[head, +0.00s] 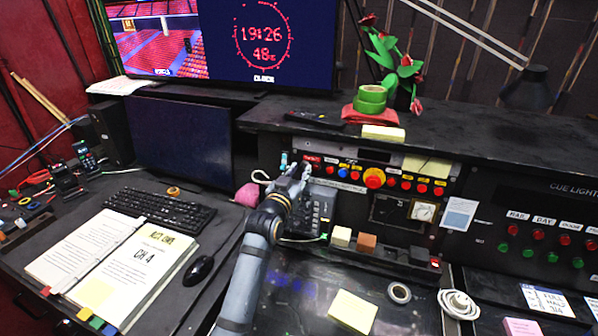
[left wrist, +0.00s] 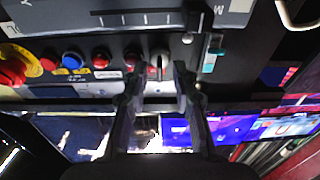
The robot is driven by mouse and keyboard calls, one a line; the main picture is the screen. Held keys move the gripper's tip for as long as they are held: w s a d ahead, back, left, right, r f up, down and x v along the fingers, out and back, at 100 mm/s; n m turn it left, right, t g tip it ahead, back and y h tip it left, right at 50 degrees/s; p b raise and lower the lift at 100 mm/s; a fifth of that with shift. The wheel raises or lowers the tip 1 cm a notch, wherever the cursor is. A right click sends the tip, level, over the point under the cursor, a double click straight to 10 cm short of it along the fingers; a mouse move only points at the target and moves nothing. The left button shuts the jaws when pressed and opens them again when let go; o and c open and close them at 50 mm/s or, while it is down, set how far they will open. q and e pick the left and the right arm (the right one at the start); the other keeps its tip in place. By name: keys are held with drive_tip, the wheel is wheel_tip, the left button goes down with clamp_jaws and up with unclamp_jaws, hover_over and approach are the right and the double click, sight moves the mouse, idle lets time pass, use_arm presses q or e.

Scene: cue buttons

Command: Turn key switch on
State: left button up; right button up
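The key switch (left wrist: 158,66) shows in the left wrist view as a dark round knob with a pale upright bar, at the end of a row of buttons. My left gripper (left wrist: 162,74) is open, with one finger on each side of the key switch. A gap shows between the switch and the right finger; contact on the left side is unclear. In the head view my left gripper (head: 297,172) is at the left end of the button panel and hides the key switch. My right gripper is not in view.
Red and blue buttons and a large red button on yellow (head: 374,178) run right of my gripper. A pink ball (head: 248,195) lies left of my arm. A keyboard (head: 160,208), mouse (head: 198,270) and open binder (head: 110,262) cover the left desk.

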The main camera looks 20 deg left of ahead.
use_arm(q)
drive_tip(key=shift+s, duration=0.1)
clamp_jaws()
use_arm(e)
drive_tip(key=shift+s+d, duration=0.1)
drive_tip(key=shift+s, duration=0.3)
